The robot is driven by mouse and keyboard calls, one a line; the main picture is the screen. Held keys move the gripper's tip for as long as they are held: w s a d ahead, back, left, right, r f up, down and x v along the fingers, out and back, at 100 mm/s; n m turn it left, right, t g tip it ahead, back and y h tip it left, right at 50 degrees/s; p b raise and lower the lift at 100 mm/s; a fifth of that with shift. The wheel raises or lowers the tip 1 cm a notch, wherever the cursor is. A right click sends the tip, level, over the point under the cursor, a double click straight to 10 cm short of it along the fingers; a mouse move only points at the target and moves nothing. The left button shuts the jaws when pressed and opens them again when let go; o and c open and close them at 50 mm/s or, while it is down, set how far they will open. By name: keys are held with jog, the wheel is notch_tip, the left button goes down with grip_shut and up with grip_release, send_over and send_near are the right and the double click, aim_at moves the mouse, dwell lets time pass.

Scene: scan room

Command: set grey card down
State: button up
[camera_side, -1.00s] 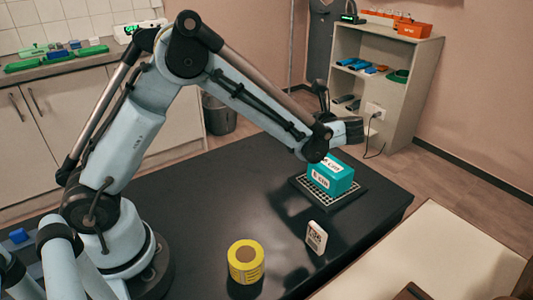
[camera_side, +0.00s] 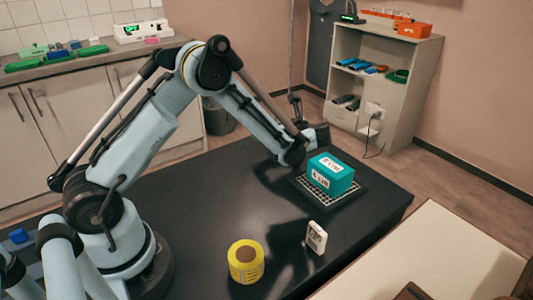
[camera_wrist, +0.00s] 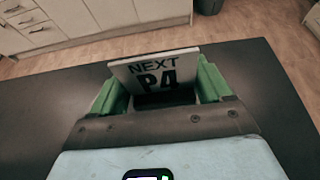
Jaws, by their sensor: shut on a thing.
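A pale grey card printed "NEXT P4" (camera_wrist: 155,68) stands upright between the two green fingers of my gripper (camera_wrist: 160,84) in the wrist view. My gripper is shut on it; a dark tabletop shows below and beyond. In the side view my gripper is at the end of the arm, behind and left of the teal box, mostly hidden by my own wrist. The held card cannot be made out there.
The teal box (camera_side: 330,172) sits on a black grid mat (camera_side: 350,197). A small white printed block (camera_side: 316,237) and a yellow roll (camera_side: 246,262) stand nearer on the black table (camera_side: 200,200). The table's middle is clear. A pale table (camera_side: 440,255) is at right.

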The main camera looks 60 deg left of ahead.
jog(key=x, duration=0.3)
jog(key=shift+w+d+f, duration=0.15)
jog(key=shift+w+f, duration=0.05)
jog(key=shift+f, duration=1.8)
jog(key=shift+f, duration=0.15)
jog(key=o, duration=1)
jog(key=shift+f, duration=0.1)
jog(key=shift+d, duration=0.1)
